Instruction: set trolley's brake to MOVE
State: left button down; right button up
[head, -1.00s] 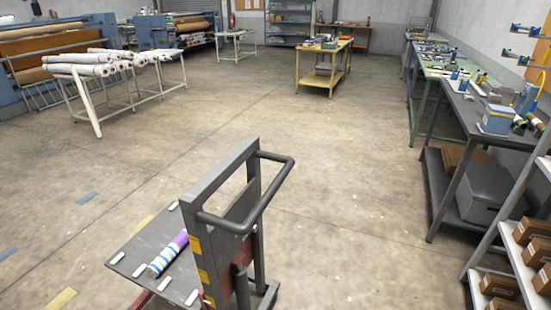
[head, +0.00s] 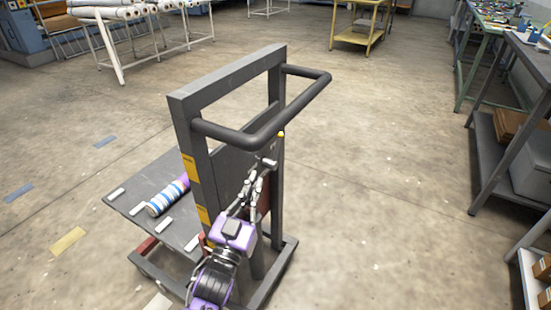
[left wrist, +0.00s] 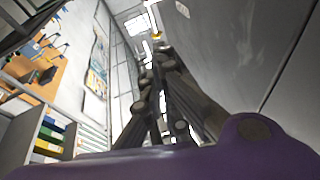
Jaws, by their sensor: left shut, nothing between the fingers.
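The trolley (head: 178,110) stands in front of me, with a grey upright frame, a black push handle (head: 262,138) and a flat deck (head: 130,205). A small yellow knob (head: 281,134) shows beside the right post, just under the handle; a small yellow thing also shows past the fingertips in the left wrist view (left wrist: 156,36). I cannot tell for sure that it is the brake lever, and no brake marking is readable. My left gripper (head: 265,166) is shut and empty, its fingers pointing up beside the frame panel, below the knob and apart from it. My right gripper is out of view.
A striped roll (head: 167,197) and several pale blocks lie on the deck. A grey workbench (head: 510,130) stands at the right, a yellow table (head: 358,38) and white rolls on a rack (head: 115,12) at the back. The floor around the trolley is mostly clear.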

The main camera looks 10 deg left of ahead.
aim_at(279, 142)
pick_arm(q)
jog(key=x, duration=1.2)
jog(key=shift+w+d+h, duration=0.35)
jog(key=shift+h, duration=0.05)
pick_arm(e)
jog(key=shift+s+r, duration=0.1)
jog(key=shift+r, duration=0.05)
pick_arm(q)
jog(key=w+p, duration=0.2)
jog(key=shift+w+d+g+p, duration=0.25)
jog(key=shift+d+g+p, duration=0.15)
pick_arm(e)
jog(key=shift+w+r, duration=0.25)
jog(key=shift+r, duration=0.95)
pick_arm(q)
jog(key=shift+r, duration=0.1)
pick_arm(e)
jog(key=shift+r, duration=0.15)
